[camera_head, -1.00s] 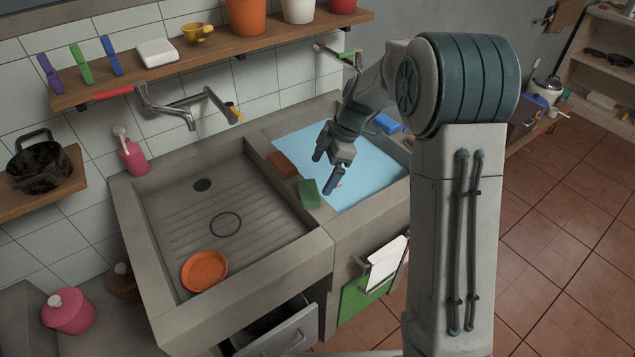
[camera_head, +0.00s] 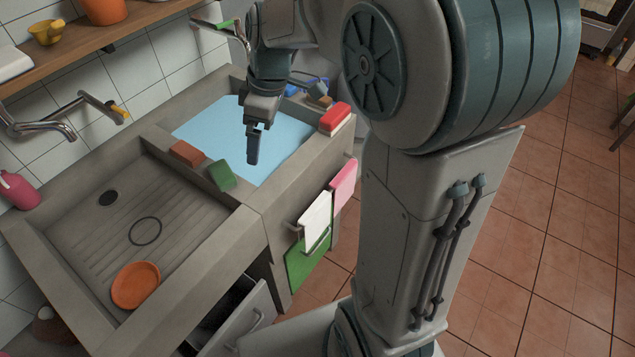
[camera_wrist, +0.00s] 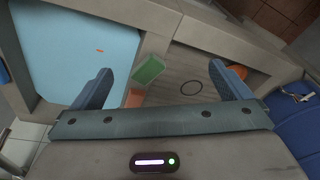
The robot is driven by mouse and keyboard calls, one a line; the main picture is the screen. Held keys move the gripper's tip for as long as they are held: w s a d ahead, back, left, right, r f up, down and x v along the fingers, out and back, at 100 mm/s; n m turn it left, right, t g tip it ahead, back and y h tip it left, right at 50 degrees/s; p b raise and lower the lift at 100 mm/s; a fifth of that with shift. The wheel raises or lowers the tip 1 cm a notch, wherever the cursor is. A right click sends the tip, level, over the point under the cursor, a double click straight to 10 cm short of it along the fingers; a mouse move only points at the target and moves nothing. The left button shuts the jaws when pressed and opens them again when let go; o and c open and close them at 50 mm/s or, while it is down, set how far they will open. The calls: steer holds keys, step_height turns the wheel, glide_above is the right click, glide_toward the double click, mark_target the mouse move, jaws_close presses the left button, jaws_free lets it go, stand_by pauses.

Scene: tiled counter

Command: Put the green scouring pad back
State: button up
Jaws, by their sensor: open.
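The green scouring pad (camera_head: 222,174) lies on the ledge between the two basins, beside a brown-red block (camera_head: 187,153). In the wrist view the pad (camera_wrist: 148,71) shows between my two finger lines, nearer the left finger. My gripper (camera_head: 254,148) points down over the blue-filled basin (camera_head: 205,127), to the right of the pad in the head view and apart from it. The wrist view shows my gripper's fingers (camera_wrist: 161,70) wide apart with nothing held; in the head view they overlap.
An orange bowl (camera_head: 135,285) sits in the empty ribbed basin (camera_head: 75,215). A red-and-white block (camera_head: 335,118) stands on the right rim. A faucet (camera_head: 60,125) reaches out from the wall.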

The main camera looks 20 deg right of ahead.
steer(key=s+d+m+t+h, duration=0.1)
steer(key=s+d+m, duration=0.1)
steer(key=s+m, duration=0.4)
steer(key=s+d+f+m+t+h, duration=0.1)
steer(key=s+d+m, duration=0.2)
steer(key=s+m, duration=0.3)
steer(key=s, duration=0.4)
steer(key=shift+d, duration=0.35)
steer(key=shift+f, duration=0.1)
